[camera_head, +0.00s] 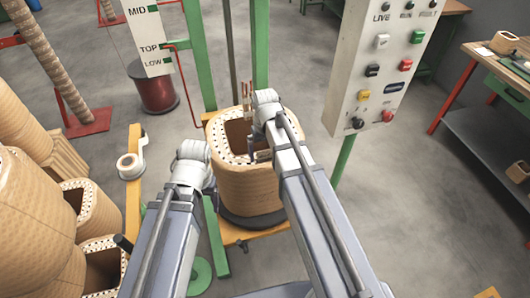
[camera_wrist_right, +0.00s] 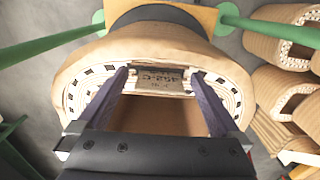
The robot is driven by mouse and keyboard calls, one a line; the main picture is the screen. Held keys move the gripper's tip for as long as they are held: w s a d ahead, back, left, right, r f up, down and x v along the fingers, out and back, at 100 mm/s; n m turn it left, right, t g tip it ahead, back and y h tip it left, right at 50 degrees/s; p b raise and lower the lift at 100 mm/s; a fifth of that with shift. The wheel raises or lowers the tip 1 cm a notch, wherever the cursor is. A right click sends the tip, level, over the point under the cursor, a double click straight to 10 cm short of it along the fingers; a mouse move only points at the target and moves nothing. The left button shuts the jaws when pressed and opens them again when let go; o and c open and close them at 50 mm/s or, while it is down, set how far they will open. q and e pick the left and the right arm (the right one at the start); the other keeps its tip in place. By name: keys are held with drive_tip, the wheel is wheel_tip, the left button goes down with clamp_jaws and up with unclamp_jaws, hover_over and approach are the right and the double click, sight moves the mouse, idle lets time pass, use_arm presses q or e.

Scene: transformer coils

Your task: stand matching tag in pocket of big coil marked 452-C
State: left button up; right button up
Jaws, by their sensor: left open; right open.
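The big coil (camera_head: 250,190) is a tan wrapped winding with a rounded square opening and a pale, dark-spotted top rim. It stands on a dark round base, and it also fills the right wrist view (camera_wrist_right: 75,75). A small brown tag (camera_wrist_right: 160,80) printed 452-C appears at the coil's inner rim, upright as far as I can tell. My right gripper (camera_wrist_right: 160,75) is open, its fingers on either side of the tag, with no clear contact. In the head view my right gripper (camera_head: 256,148) is over the coil's opening. My left gripper (camera_head: 207,190) is left of the coil, mostly hidden by its wrist.
A control panel (camera_head: 383,65) hangs on a green post right of the coil. More coils (camera_head: 35,215) stand at left, near a tape roll (camera_head: 130,166) on a yellow frame. A workbench (camera_head: 485,80) is at right. The grey floor between is clear.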

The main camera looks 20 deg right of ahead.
drive_tip(key=shift+r, duration=0.15)
wheel_tip(320, 180, up, 8)
drive_tip(key=p, duration=0.8)
drive_tip(key=shift+f, duration=0.2)
drive_tip(key=shift+f, duration=0.15)
wheel_tip(320, 180, down, 8)
drive_tip(key=b, duration=0.8)
drive_tip(key=shift+r, duration=0.4)
wheel_tip(320, 180, up, 8)
drive_tip(key=p, duration=0.8)
drive_tip(key=shift+f, duration=0.1)
wheel_tip(320, 180, down, 8)
drive_tip(key=b, duration=0.8)
drive_tip(key=shift+f, duration=0.2)
wheel_tip(320, 180, up, 13)
drive_tip(key=p, duration=1.2)
drive_tip(key=shift+f, duration=0.2)
